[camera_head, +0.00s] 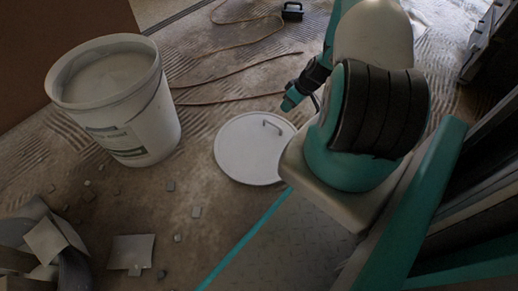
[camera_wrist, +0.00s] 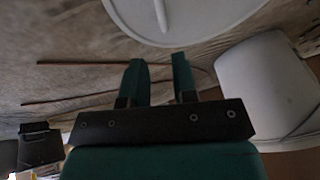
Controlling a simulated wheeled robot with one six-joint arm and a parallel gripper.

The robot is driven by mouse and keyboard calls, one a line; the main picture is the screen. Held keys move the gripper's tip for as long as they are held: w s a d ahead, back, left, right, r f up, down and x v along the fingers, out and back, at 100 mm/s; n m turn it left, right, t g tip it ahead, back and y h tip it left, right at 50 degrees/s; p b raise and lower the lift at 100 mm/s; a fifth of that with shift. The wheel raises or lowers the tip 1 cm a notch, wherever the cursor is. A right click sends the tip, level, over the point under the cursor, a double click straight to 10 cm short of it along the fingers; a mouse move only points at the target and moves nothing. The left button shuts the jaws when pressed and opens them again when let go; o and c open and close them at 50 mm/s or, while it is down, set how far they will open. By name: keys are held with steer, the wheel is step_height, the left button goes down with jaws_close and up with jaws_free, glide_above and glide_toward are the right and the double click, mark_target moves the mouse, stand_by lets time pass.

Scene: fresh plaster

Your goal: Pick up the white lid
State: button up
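The white lid (camera_head: 245,155) lies flat on the floor in the middle of the head view, with a thin bar handle (camera_head: 272,127) near its upper right edge. My gripper (camera_head: 289,104) is near the lid's upper right edge in that view and appears to be above the floor. In the wrist view, my gripper's two teal fingers (camera_wrist: 158,60) stand apart with nothing between them. The lid (camera_wrist: 215,20) is cut off by the top edge there, ahead of the fingertips, with part of its handle (camera_wrist: 161,14) showing. I see no contact.
A white bucket (camera_head: 138,128) with pale contents stands left of the lid. A black case (camera_head: 292,11) and a brown cable (camera_head: 235,46) lie beyond it. Rubble and broken pieces (camera_head: 45,242) lie at lower left. Small chips are scattered on the floor.

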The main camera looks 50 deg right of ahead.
mark_target(272, 123)
steer(key=b+x, duration=0.4)
steer(key=x, duration=0.3)
steer(key=shift+a+f, duration=0.1)
steer(key=shift+f, duration=0.2)
steer(key=b+x, duration=0.5)
steer(key=shift+s+a, duration=0.1)
steer(key=shift+a, duration=0.1)
steer(key=shift+c, duration=0.3)
steer(key=shift+r, duration=0.1)
jaws_close()
